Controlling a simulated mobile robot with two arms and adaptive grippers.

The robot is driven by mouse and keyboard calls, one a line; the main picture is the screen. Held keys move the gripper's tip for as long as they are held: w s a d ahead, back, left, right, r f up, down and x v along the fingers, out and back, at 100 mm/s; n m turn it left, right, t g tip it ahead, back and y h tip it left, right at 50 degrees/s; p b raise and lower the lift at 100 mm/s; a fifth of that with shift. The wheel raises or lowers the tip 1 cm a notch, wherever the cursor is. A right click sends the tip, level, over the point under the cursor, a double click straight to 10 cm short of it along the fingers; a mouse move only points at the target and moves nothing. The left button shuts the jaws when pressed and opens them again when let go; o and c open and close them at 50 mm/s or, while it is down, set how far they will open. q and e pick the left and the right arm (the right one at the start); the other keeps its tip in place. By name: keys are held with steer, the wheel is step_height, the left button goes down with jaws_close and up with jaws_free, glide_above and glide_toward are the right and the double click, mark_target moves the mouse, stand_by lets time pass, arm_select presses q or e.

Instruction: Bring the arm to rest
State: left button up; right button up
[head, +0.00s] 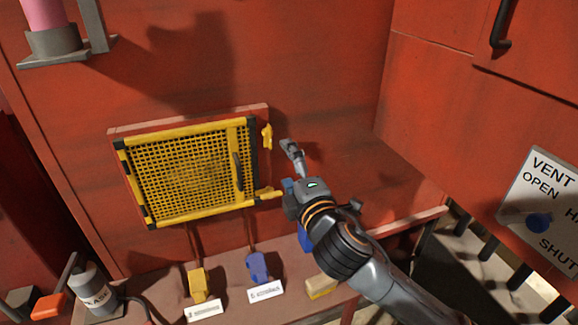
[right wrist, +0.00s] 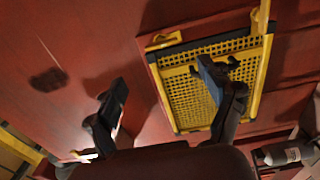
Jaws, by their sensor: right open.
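My right arm comes in from the lower right in the head view. My right gripper (head: 288,165) is open and empty, just right of a closed yellow mesh guard (head: 180,170) on the red wall. The guard has a dark handle (head: 237,172) and yellow catches, an upper one (head: 267,136) and a lower one (head: 268,193). In the right wrist view my right gripper (right wrist: 163,82) has its fingers spread with nothing between them; the mesh guard (right wrist: 190,95) lies behind the right-hand finger. My left gripper is not in view.
Below the guard is a ledge with a yellow block (head: 198,284), a blue block (head: 257,267), small labels and a pale yellow block (head: 322,287). A grey bottle (head: 97,288) stands lower left. A VENT sign (head: 545,200) with a blue knob is at the right.

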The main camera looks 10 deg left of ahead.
steer(key=s+d+f+m+g+h, duration=0.2)
steer(key=s+d+f+m+h, duration=0.15)
steer(key=d+f+m, duration=0.45)
steer(key=s+d+f+m+g+h, duration=0.25)
steer(key=s+d+f+m, duration=0.3)
steer(key=d+f, duration=0.45)
steer(key=s+d+f+m+g+h, duration=0.1)
steer(key=s+d+f+m+g, duration=0.15)
steer(key=s+d+f, duration=0.4)
steer(key=s+d+f+m+g+h, duration=0.2)
steer(key=s+d+m, duration=0.2)
steer(key=s, duration=0.5)
steer(key=s+d+f+m+g+h, duration=0.1)
steer(key=s+d+f+m+g, duration=0.3)
steer(key=s, duration=0.3)
step_height(320, 180, down, 31)
steer(key=s+n+b, duration=0.1)
steer(key=s+b, duration=0.1)
steer(key=b, duration=0.2)
steer(key=s+d+f+g+b, duration=0.1)
steer(key=s+d+f+b, duration=0.1)
steer(key=s+f, duration=1.4)
steer(key=shift+d+f, duration=0.9)
steer(key=shift+f, duration=0.05)
